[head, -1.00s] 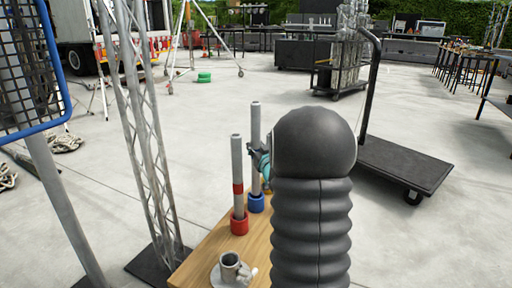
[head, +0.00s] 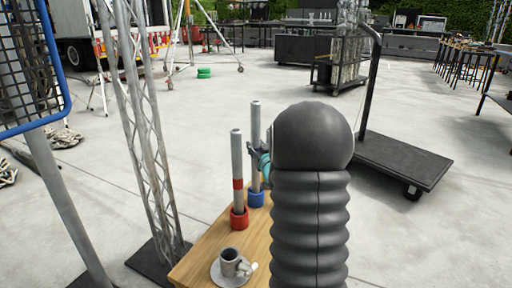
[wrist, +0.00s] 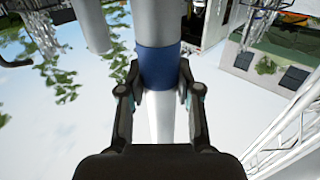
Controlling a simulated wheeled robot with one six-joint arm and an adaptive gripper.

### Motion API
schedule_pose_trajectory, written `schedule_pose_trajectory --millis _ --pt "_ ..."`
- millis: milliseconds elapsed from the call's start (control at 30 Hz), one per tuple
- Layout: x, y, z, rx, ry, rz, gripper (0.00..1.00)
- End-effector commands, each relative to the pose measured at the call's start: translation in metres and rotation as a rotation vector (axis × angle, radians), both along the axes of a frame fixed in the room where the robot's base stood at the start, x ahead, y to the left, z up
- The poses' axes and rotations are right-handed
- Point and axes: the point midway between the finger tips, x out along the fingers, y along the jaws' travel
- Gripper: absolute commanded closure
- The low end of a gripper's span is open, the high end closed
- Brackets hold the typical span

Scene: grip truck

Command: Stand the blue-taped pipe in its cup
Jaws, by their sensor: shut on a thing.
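The blue-taped pipe (head: 255,122) is a grey tube, upright over the blue cup (head: 256,198) on the wooden table. Its lower end meets the cup's mouth in the head view; I cannot tell how deep it sits. In the wrist view the pipe (wrist: 159,20) runs between my fingers, with its blue tape (wrist: 159,68) at the fingertips. My gripper (wrist: 160,88) is shut on the pipe. In the head view my gripper (head: 262,160) is partly hidden behind my own dark arm, which also covers the tape.
A red-taped pipe (head: 237,158) stands in a red cup (head: 239,218) just left and nearer. A mug (head: 230,262) on a saucer sits at the table's (head: 205,250) near end. A truss tower (head: 145,130) rises at left, and a cart (head: 405,160) stands at right.

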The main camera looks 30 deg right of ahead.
Motion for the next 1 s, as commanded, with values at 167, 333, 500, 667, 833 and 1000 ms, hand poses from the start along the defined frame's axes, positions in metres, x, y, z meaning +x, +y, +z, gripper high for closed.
schedule_pose_trajectory --millis 167,333,500,667,833,1000 --pt "0.000 0.000 0.000 -0.001 -0.002 0.000 1.00" --pt "0.000 0.000 -0.004 -0.001 -0.002 0.001 1.00" --pt "0.000 0.000 -0.009 -0.001 -0.002 0.001 1.00" --pt "0.000 0.000 -0.014 -0.001 -0.001 0.000 1.00" --pt "0.000 0.000 -0.020 0.000 -0.001 0.000 1.00" --pt "0.000 0.000 -0.026 0.001 -0.001 0.000 1.00"
